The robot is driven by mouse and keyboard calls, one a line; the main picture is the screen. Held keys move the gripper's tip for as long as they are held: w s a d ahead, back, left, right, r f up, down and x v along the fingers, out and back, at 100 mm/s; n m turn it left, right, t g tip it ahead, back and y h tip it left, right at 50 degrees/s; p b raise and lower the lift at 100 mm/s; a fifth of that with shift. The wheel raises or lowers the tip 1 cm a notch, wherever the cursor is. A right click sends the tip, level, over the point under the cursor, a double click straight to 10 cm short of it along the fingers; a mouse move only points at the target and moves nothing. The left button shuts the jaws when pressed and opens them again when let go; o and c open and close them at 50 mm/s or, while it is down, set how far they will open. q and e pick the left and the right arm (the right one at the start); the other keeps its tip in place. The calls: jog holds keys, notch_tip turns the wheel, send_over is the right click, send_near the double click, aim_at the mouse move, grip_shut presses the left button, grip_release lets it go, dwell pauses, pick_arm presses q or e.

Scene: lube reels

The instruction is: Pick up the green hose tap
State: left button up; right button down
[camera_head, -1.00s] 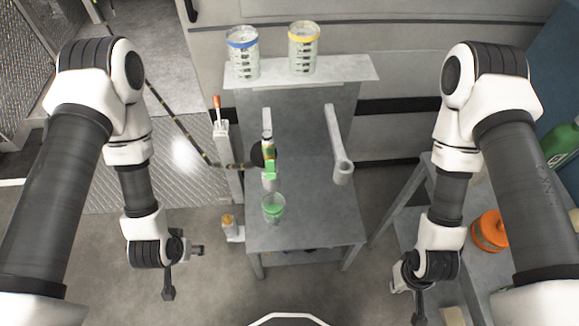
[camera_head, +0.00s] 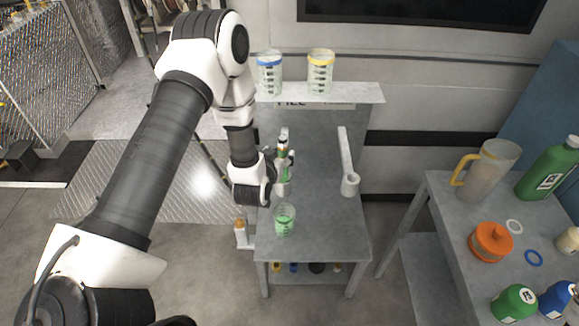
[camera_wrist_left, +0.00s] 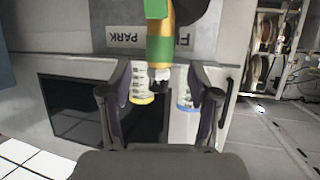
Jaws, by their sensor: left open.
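The green hose tap (camera_head: 284,173) hangs at the left holder of the grey stand, above a clear cup (camera_head: 284,220) with green contents. In the head view the left wrist is just left of the tap and partly hides the gripper. No contact with the tap is visible. My right gripper is out of view.
Jars with a blue ring (camera_head: 269,73) and a yellow ring (camera_head: 320,72) stand on the stand's top shelf. An empty holder arm (camera_head: 348,165) juts out at right. A side table (camera_head: 440,205) carries a pitcher, bottles and an orange container. The stand's front right is clear.

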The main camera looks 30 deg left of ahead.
aim_at(282, 147)
pick_arm(q)
jog(key=w, duration=0.1)
jog(key=w+p, duration=0.1)
jog(key=w+a+p, duration=0.1)
jog(key=w, duration=0.1)
jog(key=shift+f, duration=0.25)
jog(key=shift+w+a+f, duration=0.25)
jog(key=shift+w+f, duration=0.05)
jog(key=shift+f, duration=0.1)
jog(key=shift+s+d+r, duration=0.1)
jog(key=shift+d+r, duration=0.05)
grip_shut()
notch_tip(282, 147, up, 10)
jog(key=shift+b, duration=0.95)
